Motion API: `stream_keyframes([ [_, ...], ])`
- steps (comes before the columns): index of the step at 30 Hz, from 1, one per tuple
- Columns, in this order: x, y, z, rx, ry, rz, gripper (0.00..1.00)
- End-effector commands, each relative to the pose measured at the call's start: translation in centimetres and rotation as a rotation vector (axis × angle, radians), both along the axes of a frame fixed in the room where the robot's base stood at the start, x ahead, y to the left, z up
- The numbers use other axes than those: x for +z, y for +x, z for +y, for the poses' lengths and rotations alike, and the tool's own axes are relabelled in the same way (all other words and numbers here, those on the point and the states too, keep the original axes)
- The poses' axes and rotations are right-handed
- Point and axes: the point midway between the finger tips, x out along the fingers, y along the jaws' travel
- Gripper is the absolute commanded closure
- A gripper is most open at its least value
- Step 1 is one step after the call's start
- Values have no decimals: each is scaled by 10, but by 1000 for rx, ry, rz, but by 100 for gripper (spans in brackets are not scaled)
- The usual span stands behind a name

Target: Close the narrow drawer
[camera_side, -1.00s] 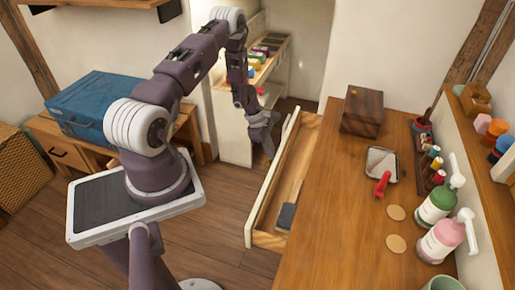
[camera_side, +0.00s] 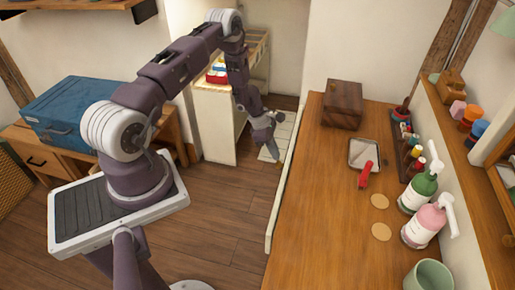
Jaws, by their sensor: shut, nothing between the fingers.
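The narrow drawer shows as its long cream front panel (camera_side: 281,190) along the left edge of the wooden desk (camera_side: 325,215). None of its inside shows in this view; I cannot tell whether a thin gap is left under the desk edge. My gripper (camera_side: 276,156) is shut and empty. It hangs low on the outer side of the front panel, towards its far end. It is close to the panel, but I cannot tell whether it touches.
On the desk stand a dark wooden box (camera_side: 342,104), a small tray (camera_side: 364,153) with a red-handled tool, pump bottles (camera_side: 428,222) and a green cup (camera_side: 430,277). A cream shelf unit (camera_side: 215,130) stands behind my arm. Left is a blue case (camera_side: 75,108). Wooden floor is open between.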

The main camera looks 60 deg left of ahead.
Motion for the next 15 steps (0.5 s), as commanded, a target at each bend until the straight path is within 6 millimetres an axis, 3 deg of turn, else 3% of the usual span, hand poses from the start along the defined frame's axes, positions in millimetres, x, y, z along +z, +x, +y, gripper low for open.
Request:
stream_keyframes([
  [2,1,-16,17,6,0,2,100],
  [3,17,-16,19,1,4,-4,100],
  [9,68,-31,33,1,3,-3,100],
  [15,91,-36,41,0,2,-2,100],
])
